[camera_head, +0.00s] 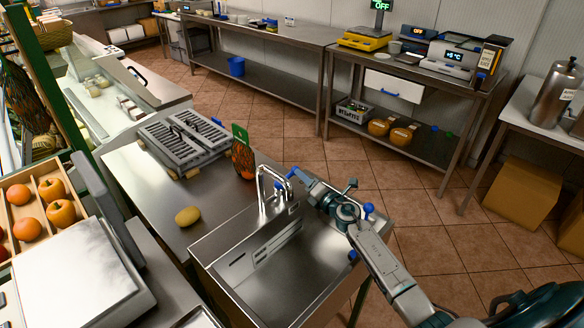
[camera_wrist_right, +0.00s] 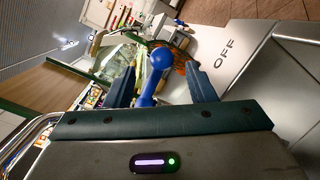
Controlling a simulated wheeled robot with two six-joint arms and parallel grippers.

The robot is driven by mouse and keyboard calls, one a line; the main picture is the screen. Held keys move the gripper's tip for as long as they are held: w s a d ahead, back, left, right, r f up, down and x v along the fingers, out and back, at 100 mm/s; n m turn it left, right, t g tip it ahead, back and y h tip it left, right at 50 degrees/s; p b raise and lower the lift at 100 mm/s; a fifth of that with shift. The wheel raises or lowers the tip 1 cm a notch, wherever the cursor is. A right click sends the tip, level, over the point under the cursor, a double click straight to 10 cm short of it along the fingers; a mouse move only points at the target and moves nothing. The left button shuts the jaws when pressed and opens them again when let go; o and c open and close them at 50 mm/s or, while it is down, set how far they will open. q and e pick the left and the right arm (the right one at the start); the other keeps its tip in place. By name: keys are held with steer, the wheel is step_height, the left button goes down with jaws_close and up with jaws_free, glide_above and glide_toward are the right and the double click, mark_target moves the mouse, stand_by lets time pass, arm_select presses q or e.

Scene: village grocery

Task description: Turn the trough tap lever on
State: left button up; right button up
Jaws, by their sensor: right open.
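The metal trough (camera_head: 215,246) is a steel sink in the lower middle of the head view. Its curved chrome tap (camera_head: 262,182) stands at the far edge. The blue tap lever (camera_head: 291,173) is beside the spout, partly hidden by my right gripper (camera_head: 304,185). In the right wrist view, the lever (camera_wrist_right: 156,72) has a round blue knob and stands between the two fingers of my right gripper (camera_wrist_right: 163,85). The fingers are apart, with visible gaps to the lever. My left gripper is not in view.
A net bag of orange produce (camera_head: 243,160) stands behind the tap. A yellow fruit (camera_head: 187,216) lies on the counter left of the trough, and a grey slatted rack (camera_head: 185,140) lies farther back. The tiled floor (camera_head: 430,215) right of the trough is open.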

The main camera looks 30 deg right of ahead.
mark_target(293, 168)
steer(key=w, duration=0.4)
steer(key=shift+a+f, duration=0.25)
steer(key=w+b, duration=0.1)
steer(key=w, duration=0.2)
steer(key=shift+w+a+r, duration=0.1)
steer(key=shift+w+a, duration=0.1)
steer(key=shift+w, duration=0.1)
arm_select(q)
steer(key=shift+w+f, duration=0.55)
arm_select(e)
jaws_close()
